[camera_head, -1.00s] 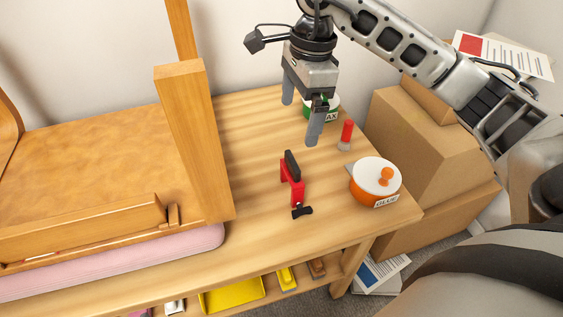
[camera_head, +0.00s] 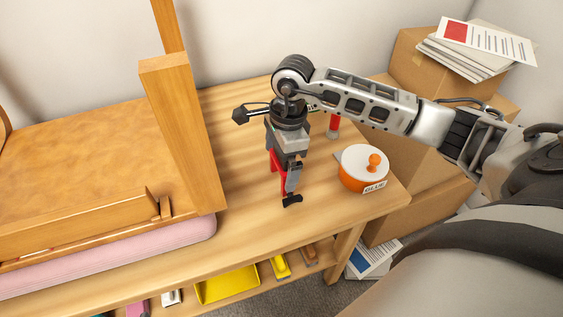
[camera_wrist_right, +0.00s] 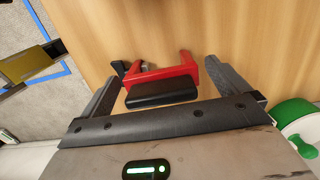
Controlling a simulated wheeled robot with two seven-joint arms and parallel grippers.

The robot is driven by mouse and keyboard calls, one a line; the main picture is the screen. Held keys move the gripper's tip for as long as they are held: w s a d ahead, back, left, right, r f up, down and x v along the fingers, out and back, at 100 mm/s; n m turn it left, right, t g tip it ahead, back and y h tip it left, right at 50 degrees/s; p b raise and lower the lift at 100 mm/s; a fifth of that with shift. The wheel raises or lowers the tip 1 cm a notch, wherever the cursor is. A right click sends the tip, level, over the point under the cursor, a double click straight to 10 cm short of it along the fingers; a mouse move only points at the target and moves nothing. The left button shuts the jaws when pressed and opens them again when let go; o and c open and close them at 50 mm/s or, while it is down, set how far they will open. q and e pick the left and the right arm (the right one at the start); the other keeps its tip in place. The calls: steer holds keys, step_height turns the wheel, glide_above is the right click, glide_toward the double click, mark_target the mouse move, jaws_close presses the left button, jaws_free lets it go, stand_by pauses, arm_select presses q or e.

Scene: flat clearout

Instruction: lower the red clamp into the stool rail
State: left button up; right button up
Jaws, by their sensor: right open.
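The red clamp (camera_head: 275,178) stands on the wooden bench, with a black handle at its lower end in the head view. My right gripper (camera_head: 282,175) is right over it and hides much of its upper part. In the right wrist view the red clamp (camera_wrist_right: 175,75) and its black pad (camera_wrist_right: 162,93) lie between the two spread fingers of my right gripper (camera_wrist_right: 168,85), with gaps at both sides. The wooden stool (camera_head: 185,140) lies to the left, its rail (camera_head: 85,222) above a pink cushion. My left gripper is out of view.
A red-handled brush (camera_head: 333,124) stands behind. Cardboard boxes (camera_head: 430,165) are at the right. A yellow tray (camera_head: 228,284) is on the shelf below.

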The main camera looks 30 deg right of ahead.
steer(key=shift+f, duration=0.1)
steer(key=shift+c, duration=0.3)
steer(key=c, duration=1.1)
